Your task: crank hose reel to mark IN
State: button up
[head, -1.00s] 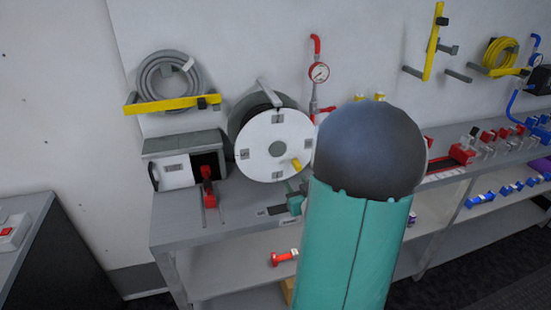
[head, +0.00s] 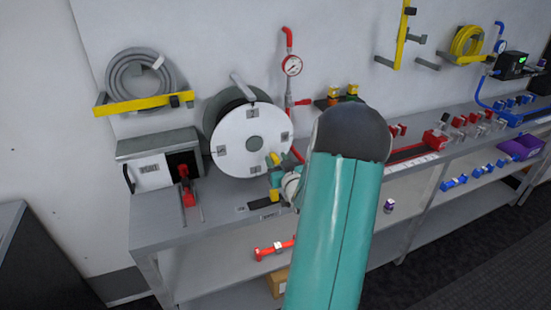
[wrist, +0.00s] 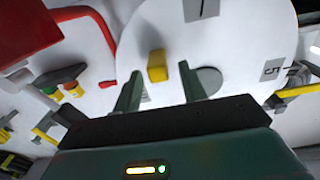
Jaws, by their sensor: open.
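The hose reel (head: 234,143) stands on the bench, with a white disc face, grey hub and small labelled plates around the rim. Its yellow crank handle (head: 274,159) sticks out at the disc's lower right. My gripper (head: 277,170) is close to the handle in the head view, partly hidden by my arm. In the wrist view my gripper (wrist: 160,82) is open, its two fingers pointing at the white disc (wrist: 235,40). The yellow handle (wrist: 157,66) shows between the fingertips and a little beyond them, not clasped. I cannot read which plate says IN.
A grey box (head: 155,150) with a red lever (head: 186,188) stands left of the reel. A red pipe with a gauge (head: 292,66) rises behind it on the right. A coiled grey hose (head: 140,80) hangs above. The lower shelf (head: 220,275) holds a red part.

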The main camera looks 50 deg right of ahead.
jog(key=shift+x, duration=0.9)
grip_shut()
jog(key=shift+r, duration=0.1)
